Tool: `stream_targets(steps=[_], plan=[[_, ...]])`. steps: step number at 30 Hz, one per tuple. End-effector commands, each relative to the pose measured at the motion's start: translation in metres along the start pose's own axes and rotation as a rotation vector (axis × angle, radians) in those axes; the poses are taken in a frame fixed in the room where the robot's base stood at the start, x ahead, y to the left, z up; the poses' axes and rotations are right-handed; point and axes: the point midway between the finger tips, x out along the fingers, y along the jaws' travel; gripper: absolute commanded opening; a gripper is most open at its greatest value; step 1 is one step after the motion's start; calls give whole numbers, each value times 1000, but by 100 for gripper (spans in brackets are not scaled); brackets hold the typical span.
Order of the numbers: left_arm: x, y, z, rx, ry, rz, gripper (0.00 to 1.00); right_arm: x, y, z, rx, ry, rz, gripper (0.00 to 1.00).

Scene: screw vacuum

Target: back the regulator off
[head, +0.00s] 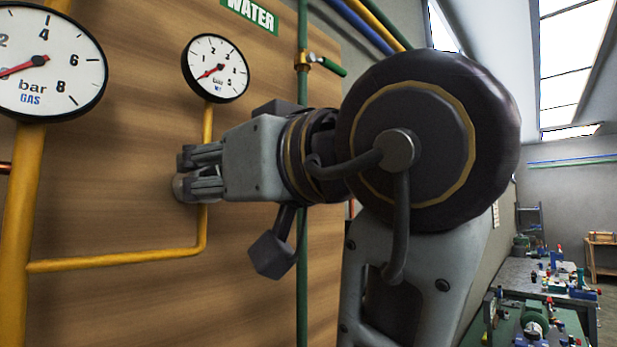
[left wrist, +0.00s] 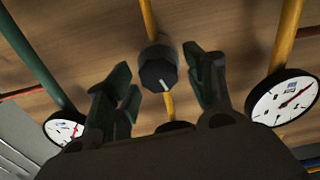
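The regulator knob (left wrist: 158,74) is dark and faceted with a white mark on its face, on a yellow pipe in the left wrist view. My left gripper (left wrist: 160,66) is open, with one finger on each side of the knob and visible gaps between. In the head view my left gripper (head: 190,165) is at the board, and a grey rounded part (head: 181,188), likely the knob, shows partly behind its fingers. The small gauge (head: 215,68) above has its red needle pointing lower left, near the low end. My right gripper is not in view.
A large gas gauge (head: 48,62) is at the far left on a thick yellow pipe (head: 18,220). A green pipe (head: 302,120) with a brass valve and green handle (head: 331,67) runs behind my arm. Workbenches (head: 540,285) stand at the lower right.

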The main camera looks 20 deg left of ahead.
Motion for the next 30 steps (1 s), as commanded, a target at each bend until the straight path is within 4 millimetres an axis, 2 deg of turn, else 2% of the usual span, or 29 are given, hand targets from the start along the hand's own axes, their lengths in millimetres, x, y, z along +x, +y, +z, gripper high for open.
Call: stream_targets(steps=[1, 6, 9, 21, 26, 30], plan=[[0, 0, 0, 0, 0, 0, 44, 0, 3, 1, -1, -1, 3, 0], [0, 0, 0, 0, 0, 0, 22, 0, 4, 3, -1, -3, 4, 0], [0, 0, 0, 0, 0, 0, 12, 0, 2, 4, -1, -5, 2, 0], [0, 0, 1, -51, 0, 0, 12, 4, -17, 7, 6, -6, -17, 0], [0, -1, 1, -119, 1, 0, 12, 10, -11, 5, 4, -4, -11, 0], [0, -1, 2, -205, 1, 0, 12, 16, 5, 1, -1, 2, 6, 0]])
